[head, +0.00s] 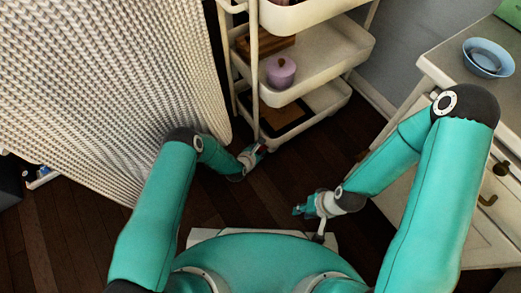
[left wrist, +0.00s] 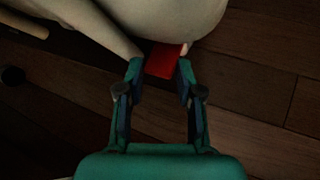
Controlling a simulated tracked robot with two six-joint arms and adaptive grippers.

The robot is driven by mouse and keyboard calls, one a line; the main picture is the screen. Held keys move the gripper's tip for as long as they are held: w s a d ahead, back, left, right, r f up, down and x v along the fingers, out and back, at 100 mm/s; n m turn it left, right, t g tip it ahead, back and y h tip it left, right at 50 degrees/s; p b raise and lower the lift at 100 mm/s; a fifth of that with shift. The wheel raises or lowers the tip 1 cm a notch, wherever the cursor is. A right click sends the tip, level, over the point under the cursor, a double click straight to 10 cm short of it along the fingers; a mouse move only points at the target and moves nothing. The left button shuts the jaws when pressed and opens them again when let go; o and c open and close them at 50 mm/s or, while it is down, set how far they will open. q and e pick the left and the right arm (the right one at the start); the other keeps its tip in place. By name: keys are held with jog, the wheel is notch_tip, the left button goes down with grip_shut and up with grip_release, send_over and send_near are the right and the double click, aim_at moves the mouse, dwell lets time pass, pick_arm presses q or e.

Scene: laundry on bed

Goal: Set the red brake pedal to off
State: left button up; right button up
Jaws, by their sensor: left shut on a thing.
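The red brake pedal (left wrist: 163,61) shows in the left wrist view as a small flat red tab below the rounded pale edge of the cart (left wrist: 170,18). My left gripper (left wrist: 161,70) has one fingertip on each side of the pedal and is shut on it. In the head view my left gripper (head: 261,150) is low at the bottom corner of the white cart (head: 318,103), near the floor. The pedal's tilt is hard to tell. My right gripper (head: 299,210) hangs over the floor, apart from the cart; its finger opening is too small to judge.
A pale textured bedspread (head: 110,80) hangs at the left. The cart's shelves hold a lilac pot (head: 281,72) and brown boxes. A white cabinet (head: 440,68) with a blue bowl (head: 488,58) stands right. Dark wooden floor (head: 320,160) is free between.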

pick_arm(q)
jog(key=shift+w+d+r, duration=0.3)
jog(key=shift+w+r, duration=0.25)
jog(key=shift+r, duration=0.1)
jog(key=o, duration=1.1)
jog(key=p+v, duration=0.5)
jog(key=v, duration=0.1)
jog(key=s+f+p+v, duration=0.1)
jog(key=p+v, duration=0.4)
jog(key=v, duration=0.2)
jog(key=f+p+v, duration=0.1)
jog(key=p+v, duration=0.4)
jog(key=v, duration=0.1)
jog(key=shift+s+a+r, duration=0.2)
jog(key=shift+s+a, duration=0.2)
jog(key=shift+a, duration=0.1)
